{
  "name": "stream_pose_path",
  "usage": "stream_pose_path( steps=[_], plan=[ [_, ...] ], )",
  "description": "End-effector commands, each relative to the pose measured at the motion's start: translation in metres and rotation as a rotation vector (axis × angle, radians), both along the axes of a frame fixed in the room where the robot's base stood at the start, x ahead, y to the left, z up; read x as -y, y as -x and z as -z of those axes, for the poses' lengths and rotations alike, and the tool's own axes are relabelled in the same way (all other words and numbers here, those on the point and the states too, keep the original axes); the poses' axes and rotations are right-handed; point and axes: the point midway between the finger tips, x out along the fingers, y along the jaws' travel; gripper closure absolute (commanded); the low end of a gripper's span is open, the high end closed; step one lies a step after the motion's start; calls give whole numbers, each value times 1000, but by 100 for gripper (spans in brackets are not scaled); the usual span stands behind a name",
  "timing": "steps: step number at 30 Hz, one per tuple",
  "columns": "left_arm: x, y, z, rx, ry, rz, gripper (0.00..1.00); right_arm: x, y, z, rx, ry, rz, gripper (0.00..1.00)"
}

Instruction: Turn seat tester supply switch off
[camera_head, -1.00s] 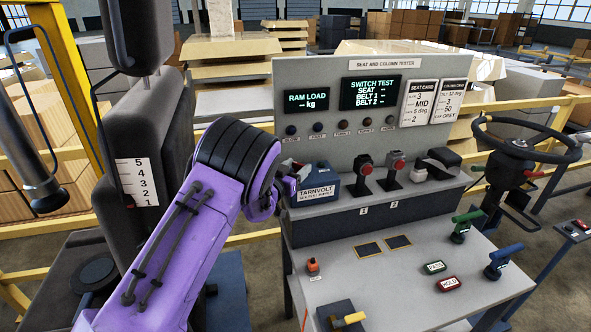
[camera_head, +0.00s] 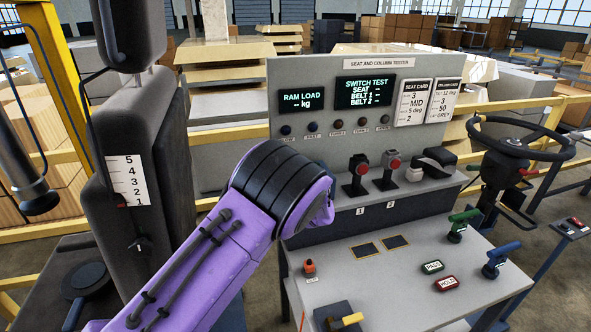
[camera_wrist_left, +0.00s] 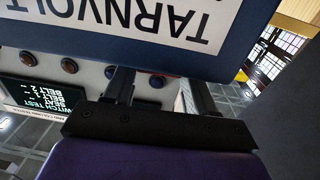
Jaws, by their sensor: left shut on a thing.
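The dark blue supply box (camera_wrist_left: 150,45), with a white TARNVOLT label upside down, fills the top of the left wrist view. The two dark fingers of my left gripper (camera_wrist_left: 158,84) rise to the box's lower edge in that view, and their tips are hidden behind it. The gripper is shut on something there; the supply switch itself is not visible. In the head view my purple left forearm and wrist cover the box and the gripper, at the left end of the seat and column tester (camera_head: 437,218). My right gripper is in neither view.
A green lever (camera_head: 458,222), a blue lever (camera_head: 496,258) and push buttons are on the lower deck. A dark seat (camera_head: 140,170) stands close on the left.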

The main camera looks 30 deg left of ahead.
Motion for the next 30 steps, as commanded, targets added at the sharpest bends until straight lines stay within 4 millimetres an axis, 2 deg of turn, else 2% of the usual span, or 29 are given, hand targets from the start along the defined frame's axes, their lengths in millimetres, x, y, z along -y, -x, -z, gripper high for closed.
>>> stream_pose_path(
  steps=[20,21,23,24,30],
  plan=[
    [0,-2,-2,5,-2,-67,75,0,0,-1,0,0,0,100],
    [0,-2,-2,5,-2,-67,41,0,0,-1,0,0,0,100],
    [0,-2,-2,5,-2,-67,21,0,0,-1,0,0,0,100],
    [0,-1,-2,4,-2,-67,19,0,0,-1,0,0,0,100],
    [0,-1,-1,3,-1,-67,19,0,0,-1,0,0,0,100]
  ],
)
